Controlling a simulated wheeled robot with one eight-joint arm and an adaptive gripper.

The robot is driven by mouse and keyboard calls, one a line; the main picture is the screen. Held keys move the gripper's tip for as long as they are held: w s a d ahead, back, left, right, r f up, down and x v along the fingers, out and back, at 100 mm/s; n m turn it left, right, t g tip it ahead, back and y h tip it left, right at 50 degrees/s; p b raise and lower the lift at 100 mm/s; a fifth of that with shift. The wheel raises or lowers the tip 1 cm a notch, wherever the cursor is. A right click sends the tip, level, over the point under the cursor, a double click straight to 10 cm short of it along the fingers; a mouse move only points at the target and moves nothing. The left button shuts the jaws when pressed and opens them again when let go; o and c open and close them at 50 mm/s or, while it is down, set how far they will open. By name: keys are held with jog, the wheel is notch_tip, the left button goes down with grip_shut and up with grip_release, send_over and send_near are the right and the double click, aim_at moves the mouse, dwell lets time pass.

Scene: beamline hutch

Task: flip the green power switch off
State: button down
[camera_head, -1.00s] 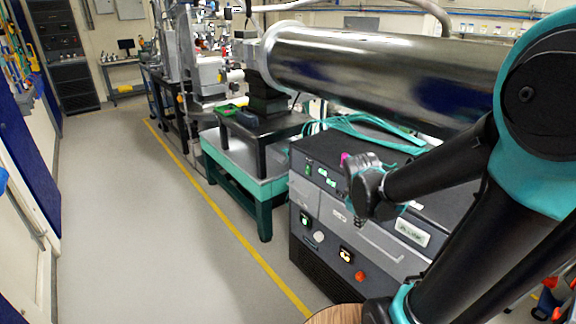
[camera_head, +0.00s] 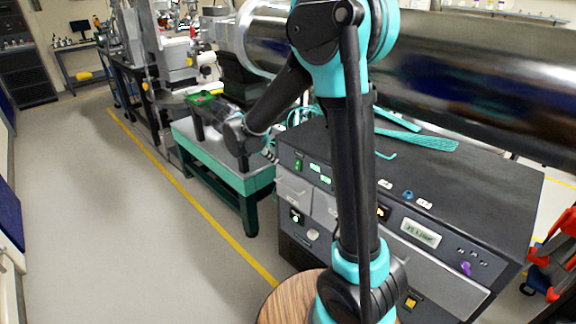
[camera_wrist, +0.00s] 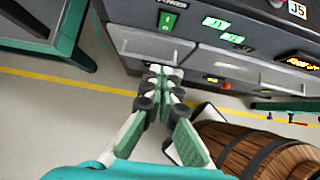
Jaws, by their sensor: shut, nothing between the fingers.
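The green power switch (camera_wrist: 167,21) is a small lit green rocker under the label "POWER" on the dark front panel of the instrument cabinet (camera_wrist: 118,20). In the head view the switch (camera_head: 298,164) is at the upper left of the cabinet front. My gripper (camera_wrist: 162,72) is shut and empty. In the wrist view its fingertips appear just below the switch, over a grey drawer front, with a visible gap to the switch. Whether the tips touch the panel I cannot tell. In the head view my gripper (camera_head: 270,151) is left of the switch and partly hard to make out.
Green displays (camera_wrist: 230,30) and an orange display (camera_wrist: 299,60) are right of the switch. A teal-framed table (camera_head: 215,160) stands left of the cabinet. A large metal cylinder (camera_head: 470,75) runs above it. Open floor (camera_head: 110,210) lies left of the yellow line.

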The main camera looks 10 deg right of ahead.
aim_at(297, 169)
jog(key=shift+w+d+r+x, duration=0.25)
jog(key=shift+d+r+x, duration=0.05)
jog(key=shift+x, duration=1.85)
jog(key=shift+w+d+r+x, duration=0.2)
jog(key=shift+d+r+x, duration=0.1)
jog(key=shift+x, duration=1.85)
jog(key=shift+w+d+r+x, duration=0.25)
jog(key=shift+d+r+x, duration=0.05)
jog(key=shift+x, duration=1.85)
jog(key=shift+w+d+f, duration=0.1)
jog(key=shift+d+f, duration=0.05)
jog(key=shift+d, duration=0.05)
